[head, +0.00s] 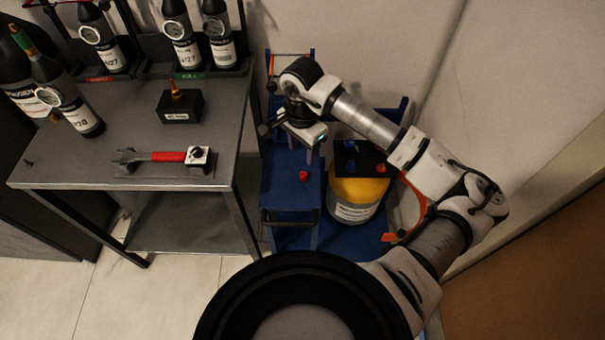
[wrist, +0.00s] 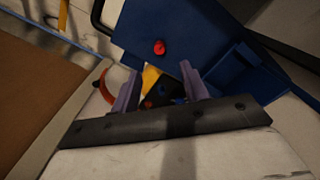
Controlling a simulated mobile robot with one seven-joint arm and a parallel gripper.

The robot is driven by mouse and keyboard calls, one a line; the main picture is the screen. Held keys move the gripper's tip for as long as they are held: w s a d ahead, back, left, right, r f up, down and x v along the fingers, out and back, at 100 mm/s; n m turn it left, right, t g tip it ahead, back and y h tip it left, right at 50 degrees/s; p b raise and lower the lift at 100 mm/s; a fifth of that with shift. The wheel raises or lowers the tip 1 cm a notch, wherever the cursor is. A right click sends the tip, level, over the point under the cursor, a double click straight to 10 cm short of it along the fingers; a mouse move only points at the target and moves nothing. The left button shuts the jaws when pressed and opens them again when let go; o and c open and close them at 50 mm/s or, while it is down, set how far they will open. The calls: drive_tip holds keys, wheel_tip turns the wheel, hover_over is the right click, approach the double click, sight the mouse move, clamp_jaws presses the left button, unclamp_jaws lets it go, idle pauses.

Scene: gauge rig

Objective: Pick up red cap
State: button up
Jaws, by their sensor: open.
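The red cap (head: 304,175) is a small round piece standing on the blue surface (head: 285,188) of a cart. In the wrist view the red cap (wrist: 159,47) shows on the blue panel, beyond and above the gap between my fingertips. My gripper (head: 302,158) is open, with its purple fingers apart and nothing between them. It hangs above the blue surface, near the red cap but not touching it. In the wrist view my gripper (wrist: 160,84) shows both fingers.
A yellow-topped cylinder (head: 355,195) stands right of the cap, with a black block (head: 362,158) carrying small blue and red pieces above it. A metal table (head: 70,160) at left holds bottles (head: 70,105), a black box (head: 180,107) and a red-handled wrench (head: 165,156). The wall is close behind.

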hover_over(304, 174)
drive_tip(key=f, duration=0.5)
drive_tip(key=shift+a+f+p, duration=0.1)
drive_tip(key=shift+a+p, duration=0.2)
drive_tip(key=shift+p, duration=0.05)
drive_tip(key=shift+d+f+p, duration=0.15)
drive_tip(key=shift+f+p, duration=0.3)
drive_tip(key=shift+f, duration=0.8)
drive_tip(key=shift+d+f+p, duration=0.1)
drive_tip(key=shift+f+p, duration=0.3)
drive_tip(key=shift+f, duration=0.85)
drive_tip(key=shift+c, duration=0.4)
clamp_jaws()
